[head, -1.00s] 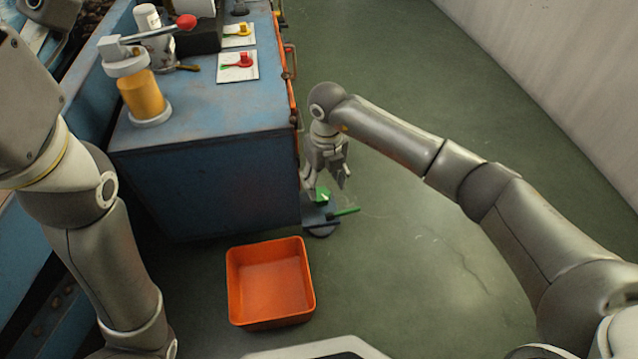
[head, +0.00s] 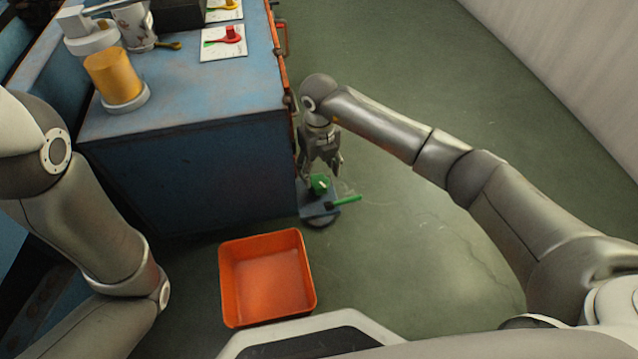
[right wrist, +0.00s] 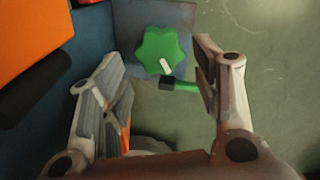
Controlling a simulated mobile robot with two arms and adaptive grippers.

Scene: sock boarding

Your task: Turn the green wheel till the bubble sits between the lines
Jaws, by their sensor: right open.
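The green wheel (head: 319,184) sits on a small dark plate (head: 320,212) low beside the blue workbench, in the head view. In the right wrist view the wheel (right wrist: 161,50) is lobed and carries a white mark. A green bar (head: 345,200) sticks out to the right from a dark block just below it; this may be the bubble level, but no bubble or lines can be made out. My right gripper (head: 321,170) is open just above the wheel. In the right wrist view its fingers (right wrist: 165,88) stand apart on both sides, not gripping it. My left gripper is out of the picture.
An orange bin (head: 265,275) sits on the floor in front. The floor to the right is clear.

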